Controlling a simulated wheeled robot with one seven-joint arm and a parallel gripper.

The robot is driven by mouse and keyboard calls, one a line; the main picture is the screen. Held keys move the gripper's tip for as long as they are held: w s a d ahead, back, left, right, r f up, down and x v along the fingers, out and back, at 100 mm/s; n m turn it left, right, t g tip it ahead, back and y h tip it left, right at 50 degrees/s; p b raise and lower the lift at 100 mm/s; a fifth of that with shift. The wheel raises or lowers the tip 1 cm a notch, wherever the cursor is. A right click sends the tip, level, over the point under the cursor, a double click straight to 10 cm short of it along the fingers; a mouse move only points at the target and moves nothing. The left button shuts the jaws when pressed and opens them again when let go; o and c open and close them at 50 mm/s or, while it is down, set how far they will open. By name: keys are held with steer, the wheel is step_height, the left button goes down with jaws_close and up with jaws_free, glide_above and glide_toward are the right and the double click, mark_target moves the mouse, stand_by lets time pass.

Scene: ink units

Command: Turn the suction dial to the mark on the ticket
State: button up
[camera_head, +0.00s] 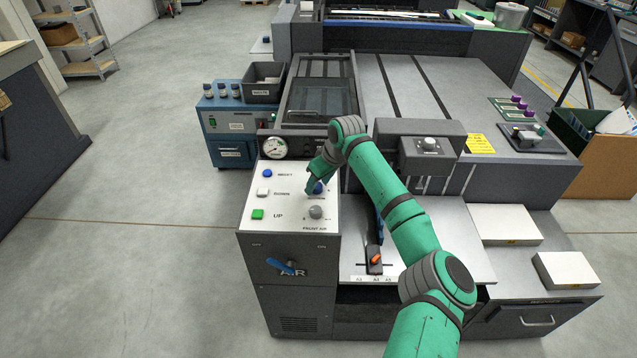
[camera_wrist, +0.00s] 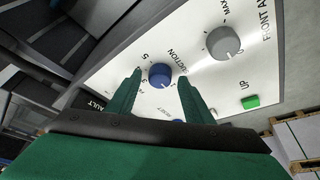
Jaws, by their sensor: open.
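The blue suction dial (camera_wrist: 160,76) is on the white panel beside the word SUCTION. It also shows in the head view (camera_head: 319,188), partly covered by my gripper. My gripper (camera_wrist: 160,77) is open, with one green finger on each side of the dial. I cannot tell whether either finger touches it. In the head view my gripper (camera_head: 317,182) is over the panel's right side. The dial's exact setting is too small to read. A yellow slip (camera_head: 480,143) with unreadable print lies on the machine; I cannot tell if it is the ticket.
A grey FRONT AIR knob (camera_wrist: 223,42) is close to the dial. The panel (camera_head: 285,208) also carries a blue reset button (camera_head: 267,173), a white DOWN button (camera_head: 263,192) and a green UP button (camera_head: 257,214). A pressure gauge (camera_head: 274,147) stands behind it.

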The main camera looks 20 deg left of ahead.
steer(key=shift+c, duration=0.4)
steer(key=c, duration=1)
steer(key=shift+o, duration=0.2)
steer(key=shift+m, duration=0.4)
steer(key=m, duration=0.1)
steer(key=m+t, duration=0.1)
steer(key=shift+s+a+m+h, duration=0.15)
steer(key=shift+m+h, duration=0.25)
steer(key=m+h, duration=0.1)
steer(key=m, duration=0.1)
steer(key=m+t, duration=0.1)
steer(key=m, duration=0.2)
steer(key=shift+a+h, duration=0.15)
steer(key=shift+h, duration=0.25)
steer(key=m+h, duration=0.1)
steer(key=m, duration=0.1)
steer(key=m+h, duration=0.1)
steer(key=m, duration=0.2)
steer(key=shift+a+m, duration=0.15)
steer(key=shift+m, duration=0.15)
steer(key=shift+m+h, duration=0.6)
steer(key=shift+m, duration=1.1)
